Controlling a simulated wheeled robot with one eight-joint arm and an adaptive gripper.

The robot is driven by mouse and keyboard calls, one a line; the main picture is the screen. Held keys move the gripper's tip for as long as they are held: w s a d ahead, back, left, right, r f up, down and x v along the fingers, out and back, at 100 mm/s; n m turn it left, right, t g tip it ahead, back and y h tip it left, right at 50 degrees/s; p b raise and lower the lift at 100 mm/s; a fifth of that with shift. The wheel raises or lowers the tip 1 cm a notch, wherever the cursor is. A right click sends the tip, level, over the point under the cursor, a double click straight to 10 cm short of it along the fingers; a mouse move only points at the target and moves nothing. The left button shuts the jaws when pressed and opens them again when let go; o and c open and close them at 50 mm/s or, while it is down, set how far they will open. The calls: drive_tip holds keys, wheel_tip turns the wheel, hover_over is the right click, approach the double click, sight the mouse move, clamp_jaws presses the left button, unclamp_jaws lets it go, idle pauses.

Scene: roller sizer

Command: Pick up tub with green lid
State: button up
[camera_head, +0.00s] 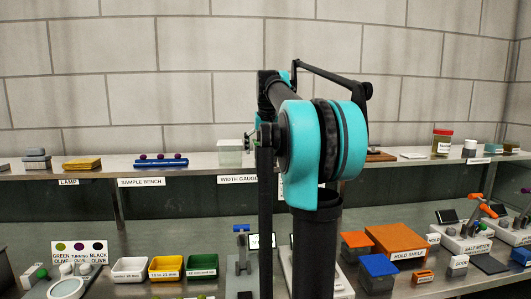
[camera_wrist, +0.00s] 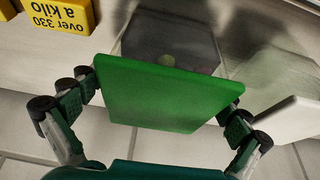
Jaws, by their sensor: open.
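The tub with the green lid (camera_wrist: 168,98) is in the middle of the wrist view. Its flat lid faces the camera, and its dark see-through body (camera_wrist: 170,42) shows beyond, with something small and green inside. My gripper (camera_wrist: 162,97) is open, with one finger on either side of the lid. The left finger is close to the lid's edge; I cannot tell whether either finger touches it. In the head view my arm hides the green lid, and only part of my gripper shows behind it.
A pale-lidded tub (camera_wrist: 292,120) stands close to the right finger; a clear tub (camera_head: 230,153) shows on the shelf in the head view. A yellow block (camera_wrist: 58,14) reads "over 330 a kilo". The shelf (camera_head: 215,172) backs onto a block wall.

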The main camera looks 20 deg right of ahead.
sight(265, 140)
drive_tip(key=shift+f, duration=0.1)
drive_tip(key=shift+c, duration=0.2)
drive_tip(key=c, duration=1.3)
drive_tip(key=shift+o, duration=0.2)
wheel_tip(265, 140, up, 10)
